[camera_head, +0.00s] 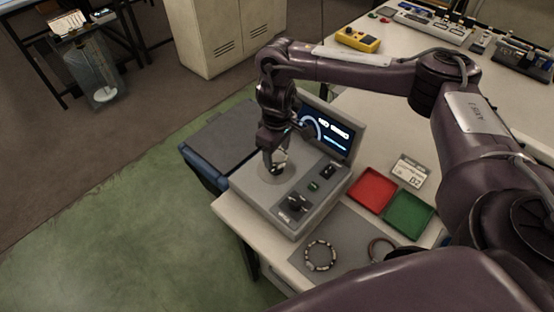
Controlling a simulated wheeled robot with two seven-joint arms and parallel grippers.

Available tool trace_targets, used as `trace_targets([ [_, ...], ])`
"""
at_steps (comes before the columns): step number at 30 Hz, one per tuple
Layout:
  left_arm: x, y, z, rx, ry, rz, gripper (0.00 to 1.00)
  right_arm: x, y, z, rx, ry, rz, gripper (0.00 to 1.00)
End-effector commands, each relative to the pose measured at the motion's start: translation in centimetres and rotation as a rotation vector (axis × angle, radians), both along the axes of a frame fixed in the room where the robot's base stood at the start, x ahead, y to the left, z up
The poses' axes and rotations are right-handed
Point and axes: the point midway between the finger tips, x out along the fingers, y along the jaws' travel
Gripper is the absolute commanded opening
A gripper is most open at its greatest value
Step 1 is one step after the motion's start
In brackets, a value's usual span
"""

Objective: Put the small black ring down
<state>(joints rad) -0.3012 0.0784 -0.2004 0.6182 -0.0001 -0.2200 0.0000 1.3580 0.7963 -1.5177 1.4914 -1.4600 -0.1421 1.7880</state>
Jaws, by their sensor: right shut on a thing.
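My right gripper (277,164) is pointed down over the round plate on the top of a grey device (245,186). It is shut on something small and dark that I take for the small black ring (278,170). The fingers hide much of it, and I cannot tell whether it touches the plate. My left gripper is not in view.
The device has a lit screen (327,130) and black knobs (294,203). To its right are a red tray (372,189), a green tray (409,213) and a label card (412,171). A beaded ring (320,256) and a brownish ring (380,249) lie on a grey mat (345,235).

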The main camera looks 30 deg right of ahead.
Motion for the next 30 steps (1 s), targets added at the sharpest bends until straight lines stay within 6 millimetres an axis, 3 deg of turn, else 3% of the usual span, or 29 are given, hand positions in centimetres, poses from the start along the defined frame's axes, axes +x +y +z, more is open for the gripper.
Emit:
trace_targets([
  [7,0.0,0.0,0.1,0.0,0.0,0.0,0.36,-0.1,0.0,-3.2,-0.001,0.002,-0.002,0.39],
  [24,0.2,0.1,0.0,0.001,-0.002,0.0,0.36,-0.1,0.0,-4.3,0.0,0.002,0.0,0.39],
  [25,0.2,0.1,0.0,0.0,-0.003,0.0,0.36,-0.1,0.0,-4.2,0.0,0.001,0.0,0.64],
  [30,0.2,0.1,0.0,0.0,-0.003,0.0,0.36,0.0,0.0,-4.2,0.0,0.001,0.0,0.82],
])
